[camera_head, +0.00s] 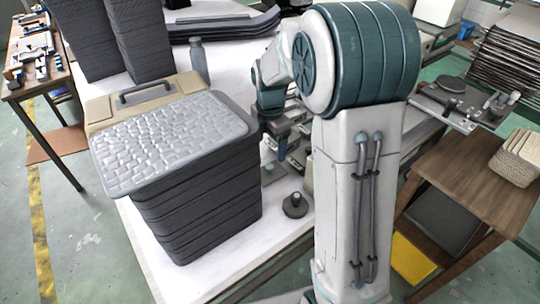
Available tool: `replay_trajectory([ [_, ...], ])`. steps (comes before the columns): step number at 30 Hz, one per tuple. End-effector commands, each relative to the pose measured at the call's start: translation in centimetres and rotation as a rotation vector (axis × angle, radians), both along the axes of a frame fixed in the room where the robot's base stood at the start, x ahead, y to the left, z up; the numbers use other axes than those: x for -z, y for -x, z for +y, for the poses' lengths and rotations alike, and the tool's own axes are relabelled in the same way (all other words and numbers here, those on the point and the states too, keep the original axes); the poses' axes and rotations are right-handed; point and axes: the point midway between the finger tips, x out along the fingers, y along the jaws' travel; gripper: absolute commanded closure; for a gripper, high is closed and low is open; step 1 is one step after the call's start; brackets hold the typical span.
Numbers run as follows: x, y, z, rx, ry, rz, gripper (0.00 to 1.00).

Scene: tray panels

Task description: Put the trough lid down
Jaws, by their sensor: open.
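A beige lid-like panel with a dark handle (140,97) shows at the left, just behind a grey textured tray panel. It looks like the trough lid, and its near part is hidden by the textured panel. My gripper (284,153) is low over the white table, right of the tray stack and well apart from the beige lid. It is small and partly hidden by my own arm. Its jaws are open, and I see nothing held between them.
The textured panel (170,140) tops a tall stack of dark trays (205,205) on the white table (150,245). A small dark round-based object (295,204) stands right of the stack. Taller dark stacks (135,35) stand behind. A wooden table (465,175) is at right.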

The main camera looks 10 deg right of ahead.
Motion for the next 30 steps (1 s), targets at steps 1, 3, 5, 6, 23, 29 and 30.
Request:
replay_trajectory([
  [1,-0.9,-0.1,0.0,0.001,0.0,-0.003,0.19],
  [3,-1.6,-0.1,0.0,0.001,0.0,-0.002,0.19],
  [5,-2.1,0.0,0.0,0.001,0.0,-0.001,0.19],
  [6,-2.3,0.0,0.0,0.0,0.0,-0.001,0.19],
  [23,-2.8,0.0,0.0,0.0,0.0,0.0,0.19],
  [29,-6.3,0.0,0.0,0.0,0.0,0.0,0.19],
  [30,-6.9,0.0,0.0,0.0,0.0,0.0,0.19],
])
